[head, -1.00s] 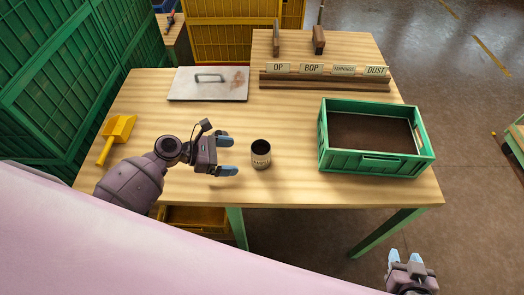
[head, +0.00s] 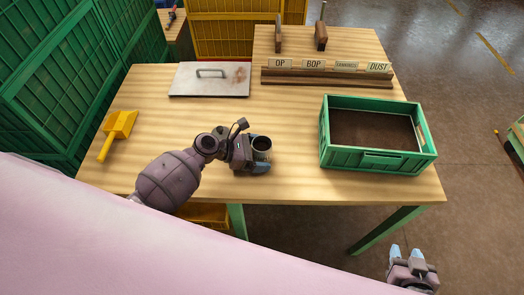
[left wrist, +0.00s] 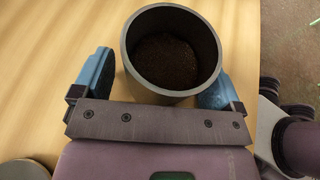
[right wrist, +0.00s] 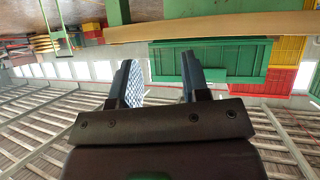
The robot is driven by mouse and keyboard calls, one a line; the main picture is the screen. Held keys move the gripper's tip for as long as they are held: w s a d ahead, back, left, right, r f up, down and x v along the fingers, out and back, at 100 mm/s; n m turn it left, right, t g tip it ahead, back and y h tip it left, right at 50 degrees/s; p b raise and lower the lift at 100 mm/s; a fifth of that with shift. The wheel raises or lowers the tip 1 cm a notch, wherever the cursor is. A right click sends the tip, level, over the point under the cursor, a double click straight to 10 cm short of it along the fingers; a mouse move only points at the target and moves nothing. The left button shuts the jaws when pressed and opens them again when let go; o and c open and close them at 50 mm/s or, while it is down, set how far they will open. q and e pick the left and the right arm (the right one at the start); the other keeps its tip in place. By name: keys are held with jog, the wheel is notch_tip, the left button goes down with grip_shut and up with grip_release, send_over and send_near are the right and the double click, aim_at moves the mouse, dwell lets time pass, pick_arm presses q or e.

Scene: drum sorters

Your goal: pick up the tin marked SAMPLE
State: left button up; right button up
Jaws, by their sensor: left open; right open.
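The tin (head: 263,145) is a small grey open-topped can standing upright on the wooden table. In the left wrist view the tin (left wrist: 150,80) holds dark granular stuff. Its label is hidden now. My left gripper (head: 260,155) is open, low over the table, with its fingers on either side of the tin. In the left wrist view the right finger looks very close to the tin, and a gap shows at the left finger. Whether either finger touches it I cannot tell. My right gripper (head: 405,253) is open and empty, off the table's front right.
A green crate (head: 378,161) with dark contents stands right of the tin. A metal plate with a handle (head: 209,85) and a yellow scoop (head: 118,126) lie to the left. A wooden rack (head: 327,79) with labelled cards stands behind. The table's middle is clear.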

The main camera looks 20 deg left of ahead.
pick_arm(q)
jog(key=shift+c, duration=0.3)
pick_arm(e)
jog(key=shift+s+f, duration=0.1)
pick_arm(q)
jog(key=c, duration=1)
jog(key=shift+o, duration=0.2)
pick_arm(e)
jog(key=shift+s+f, duration=0.3)
jog(key=shift+s, duration=0.1)
jog(key=shift+w, duration=0.1)
pick_arm(q)
jog(key=shift+r, duration=0.4)
jog(key=shift+r+p, duration=0.35)
jog(key=shift+r, duration=0.45)
notch_tip(320, 180, up, 18)
jog(key=p, duration=0.3)
jog(key=shift+f, duration=0.25)
pick_arm(e)
jog(key=shift+s+d+r, duration=0.1)
jog(key=shift+s+r, duration=0.05)
jog(key=shift+r, duration=0.65)
jog(key=shift+s+r, duration=0.1)
jog(key=shift+r, duration=0.65)
